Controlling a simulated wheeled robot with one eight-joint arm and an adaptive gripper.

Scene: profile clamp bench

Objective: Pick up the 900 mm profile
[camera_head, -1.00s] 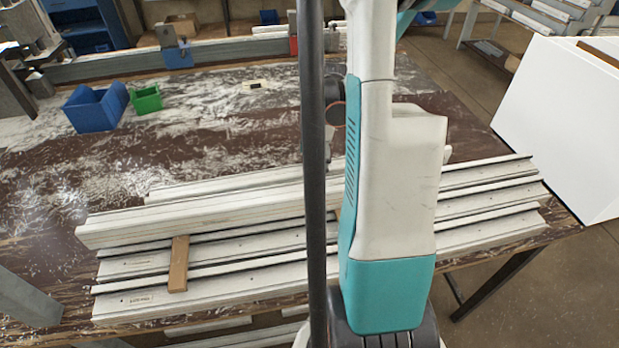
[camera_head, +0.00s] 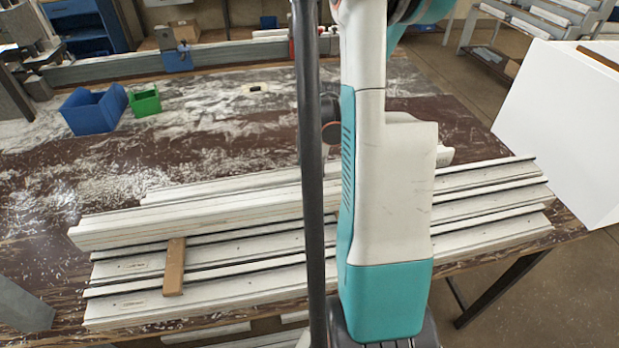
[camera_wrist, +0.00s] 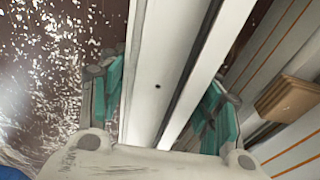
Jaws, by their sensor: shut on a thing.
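Several long white profiles lie side by side on the bench, and no length marking is readable. A thick one (camera_head: 190,218) lies along the back of the front group, and another (camera_head: 220,186) shows just behind it. In the wrist view, my gripper (camera_wrist: 162,100) has its teal fingers on both sides of a white profile (camera_wrist: 158,50) with a dark groove and a small hole. It is shut on that profile. Which profile of the head view this is, I cannot tell for sure. My arm hides the gripper and the middle of the profiles in the head view.
A small wooden block (camera_head: 174,267) lies across the front profiles; it also shows in the wrist view (camera_wrist: 288,98). A blue bin (camera_head: 94,110) and a green bin (camera_head: 145,101) stand at the back left. A white box (camera_head: 560,120) stands at the right. Shavings cover the bench (camera_head: 90,180).

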